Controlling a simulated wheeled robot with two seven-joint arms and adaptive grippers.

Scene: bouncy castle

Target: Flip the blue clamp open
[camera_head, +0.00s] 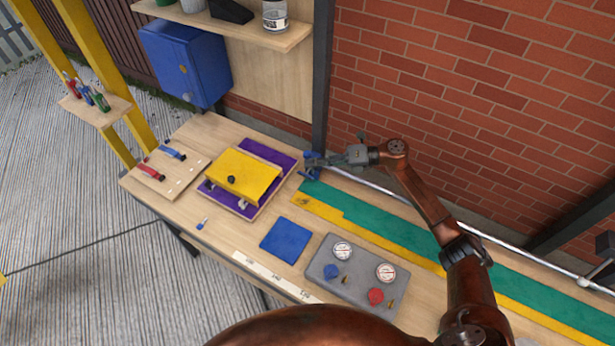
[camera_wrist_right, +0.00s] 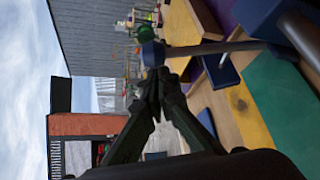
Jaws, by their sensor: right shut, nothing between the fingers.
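A blue clamp (camera_head: 312,157) sits at the left end of the metal pipe, by the dark post at the back edge of the workbench. My right gripper (camera_head: 314,171) reaches it from the right and is shut and empty. In the right wrist view the shut fingertips (camera_wrist_right: 156,84) are close to a blue end piece (camera_wrist_right: 152,54) on a grey bar. A larger blue part (camera_wrist_right: 262,14) shows at the upper right. I cannot tell whether the fingers touch the clamp. My left gripper is not in view.
A purple board with a yellow plate (camera_head: 243,175), a blue square (camera_head: 286,240) and a grey gauge panel (camera_head: 357,275) occupy the workbench. A small board (camera_head: 172,174) holds red and blue-handled items. A brick wall (camera_head: 470,90) stands close behind the pipe (camera_head: 400,200).

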